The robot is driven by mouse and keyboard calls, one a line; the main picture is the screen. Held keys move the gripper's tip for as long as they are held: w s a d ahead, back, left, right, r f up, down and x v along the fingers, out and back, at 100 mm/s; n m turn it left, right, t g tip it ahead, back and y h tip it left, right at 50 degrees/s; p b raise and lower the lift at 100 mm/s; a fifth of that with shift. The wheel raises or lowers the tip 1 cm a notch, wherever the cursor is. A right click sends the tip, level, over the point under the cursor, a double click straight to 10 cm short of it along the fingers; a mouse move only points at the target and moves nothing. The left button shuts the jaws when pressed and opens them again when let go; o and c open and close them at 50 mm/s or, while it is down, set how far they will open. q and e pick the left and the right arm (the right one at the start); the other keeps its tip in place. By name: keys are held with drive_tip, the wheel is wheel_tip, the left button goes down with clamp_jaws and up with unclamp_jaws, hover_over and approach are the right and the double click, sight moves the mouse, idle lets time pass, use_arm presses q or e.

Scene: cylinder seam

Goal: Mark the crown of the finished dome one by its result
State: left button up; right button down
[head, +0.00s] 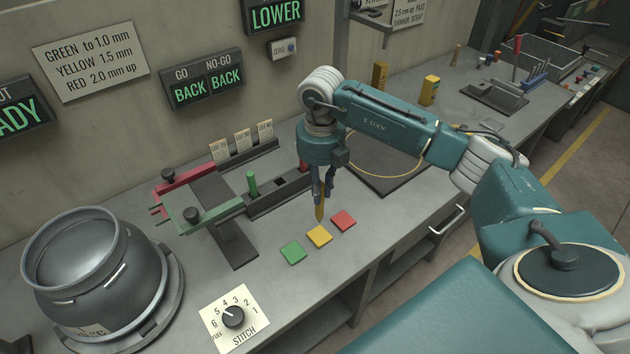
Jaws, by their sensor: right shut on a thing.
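My right gripper (322,186) is shut on a yellow marker (319,212), which points down with its tip above or near the yellow tile (319,236). I cannot tell whether it touches. A green marker (252,184) stands in the dark rack (275,194); a red one (303,166) shows at its right end, partly behind my gripper. A grey rounded metal dome (135,275) with a wide round top sits on a round base at the left. A partly cut-off tag is on its front. My left gripper is out of view.
A green tile (293,253) and a red tile (343,220) flank the yellow one. A wall sign (90,58) reads green to 1.0 mm, yellow 1.5 mm, red 2.0 mm up. The go/no-go display (205,85) reads BACK, BACK. A stitch dial (233,317) is at the front.

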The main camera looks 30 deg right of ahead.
sight(320, 207)
drive_tip(key=shift+w+d+f+b, duration=0.15)
drive_tip(key=shift+f+b, duration=0.2)
drive_tip(key=shift+f, duration=0.3)
drive_tip(key=shift+d+f+b, duration=0.1)
drive_tip(key=shift+f+b, duration=0.25)
drive_tip(key=shift+f, duration=0.25)
wheel_tip(320, 207, down, 2)
drive_tip(key=shift+a+f+b, duration=0.15)
drive_tip(key=shift+f+b, duration=0.1)
drive_tip(key=shift+b, duration=0.6)
drive_tip(key=shift+f, duration=0.5)
use_arm(q)
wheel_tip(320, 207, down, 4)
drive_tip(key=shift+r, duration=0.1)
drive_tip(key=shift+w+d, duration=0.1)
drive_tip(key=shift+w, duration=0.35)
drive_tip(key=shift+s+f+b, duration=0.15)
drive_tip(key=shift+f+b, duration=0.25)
drive_tip(key=shift+b, duration=0.3)
use_arm(e)
drive_tip(key=shift+f, duration=0.5)
